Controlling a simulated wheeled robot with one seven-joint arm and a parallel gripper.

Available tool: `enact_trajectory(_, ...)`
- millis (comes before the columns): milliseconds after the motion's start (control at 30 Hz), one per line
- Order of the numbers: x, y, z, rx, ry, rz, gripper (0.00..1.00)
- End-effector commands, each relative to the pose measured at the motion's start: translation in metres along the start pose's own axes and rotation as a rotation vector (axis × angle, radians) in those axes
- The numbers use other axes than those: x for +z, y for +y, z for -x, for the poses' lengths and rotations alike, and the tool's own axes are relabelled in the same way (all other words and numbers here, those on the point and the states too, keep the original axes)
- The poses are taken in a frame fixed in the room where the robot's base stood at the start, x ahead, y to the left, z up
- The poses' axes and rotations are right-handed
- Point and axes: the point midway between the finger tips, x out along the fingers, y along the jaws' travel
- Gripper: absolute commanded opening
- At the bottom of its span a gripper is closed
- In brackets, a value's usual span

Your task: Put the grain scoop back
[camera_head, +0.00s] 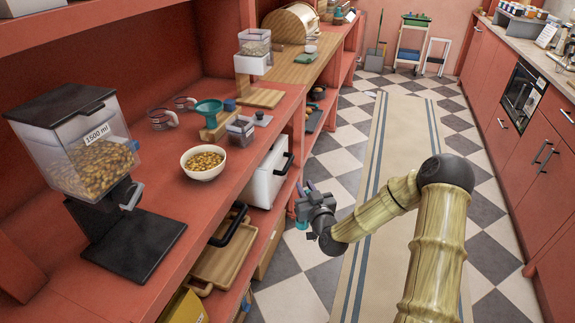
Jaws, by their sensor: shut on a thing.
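My gripper (303,203) is low over the aisle, just right of the red shelf unit and apart from it. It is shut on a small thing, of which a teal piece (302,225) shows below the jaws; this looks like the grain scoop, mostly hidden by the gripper. A grain dispenser (88,150) marked 1500 ml, with a black lid and base, stands on the counter at left. A white bowl (203,173) of grain sits on the counter to its right. A teal funnel (209,107) rests on a wooden stand behind the bowl.
Measuring cups (162,119), a small lidded jar (241,131) and another dispenser (255,45) stand farther along the red counter (180,225). The lower shelf holds a wooden tray (222,262) and a white box (268,180). The aisle rug (400,130) is clear.

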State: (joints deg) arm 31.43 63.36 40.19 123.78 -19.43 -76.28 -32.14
Motion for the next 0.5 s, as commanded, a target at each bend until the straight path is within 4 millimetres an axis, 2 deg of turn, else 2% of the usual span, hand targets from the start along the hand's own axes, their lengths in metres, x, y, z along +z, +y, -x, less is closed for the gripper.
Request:
enact_trajectory(33,0.019,0.006,0.005,0.021,-0.006,-0.007,0.0)
enact_trajectory(200,0.073,0.022,0.023,0.093,-0.005,-0.008,0.0)
enact_trajectory(400,0.131,0.034,0.052,0.174,-0.003,-0.008,0.0)
enact_trajectory(500,0.153,0.036,0.065,0.207,0.0,-0.007,0.0)
